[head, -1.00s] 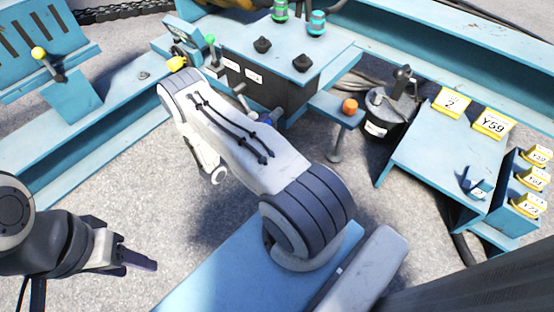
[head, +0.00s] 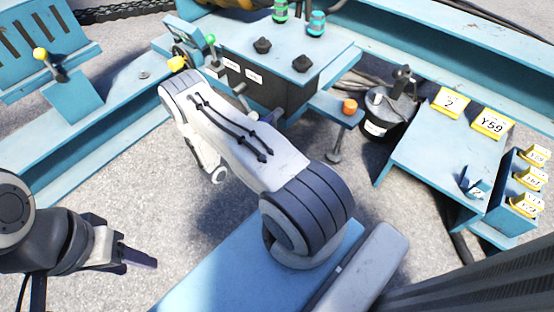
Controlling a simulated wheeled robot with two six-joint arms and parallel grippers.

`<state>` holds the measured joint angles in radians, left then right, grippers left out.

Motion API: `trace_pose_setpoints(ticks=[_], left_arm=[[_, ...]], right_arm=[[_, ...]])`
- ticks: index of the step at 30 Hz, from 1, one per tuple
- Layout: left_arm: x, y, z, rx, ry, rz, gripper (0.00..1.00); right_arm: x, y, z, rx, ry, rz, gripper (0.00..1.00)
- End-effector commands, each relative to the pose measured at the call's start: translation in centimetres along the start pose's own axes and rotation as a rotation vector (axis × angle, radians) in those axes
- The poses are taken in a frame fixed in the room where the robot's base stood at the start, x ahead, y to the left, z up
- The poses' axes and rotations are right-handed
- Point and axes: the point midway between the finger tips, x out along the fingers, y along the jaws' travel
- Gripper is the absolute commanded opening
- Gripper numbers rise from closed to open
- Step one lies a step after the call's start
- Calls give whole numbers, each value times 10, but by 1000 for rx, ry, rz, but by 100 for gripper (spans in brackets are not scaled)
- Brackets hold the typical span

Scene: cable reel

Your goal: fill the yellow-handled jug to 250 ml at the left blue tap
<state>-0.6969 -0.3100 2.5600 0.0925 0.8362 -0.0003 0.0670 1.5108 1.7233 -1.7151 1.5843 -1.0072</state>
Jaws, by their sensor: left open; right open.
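I cannot make out the yellow-handled jug or the left blue tap in the head view. My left gripper (head: 148,259) is at the lower left, over bare grey ground. It is open and holds nothing that I can see. I cannot make out my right gripper. A large white and dark-blue arm link of mine crosses the middle of the view and hides part of what lies behind it.
A blue console (head: 290,50) with black knobs stands at the back. A blue table (head: 440,150) with yellow-edged number cards is at the right, near a dark canister (head: 390,112). A yellow-knobbed lever (head: 41,54) is at the upper left. Ground at lower left is clear.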

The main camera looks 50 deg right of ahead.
Motion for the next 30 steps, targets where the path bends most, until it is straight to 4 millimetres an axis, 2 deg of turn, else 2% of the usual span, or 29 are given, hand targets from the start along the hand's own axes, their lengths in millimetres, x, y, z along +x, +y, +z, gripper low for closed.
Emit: trace_pose_setpoints(ticks=[21, 30], left_arm=[[-3, 0, 0, 0, 0, 0, 50], [-4, 0, 0, 0, 0, 0, 50]], right_arm=[[-54, 0, 1, -1, -2, 2, 100], [-60, 0, 0, 0, 0, 1, 100]])
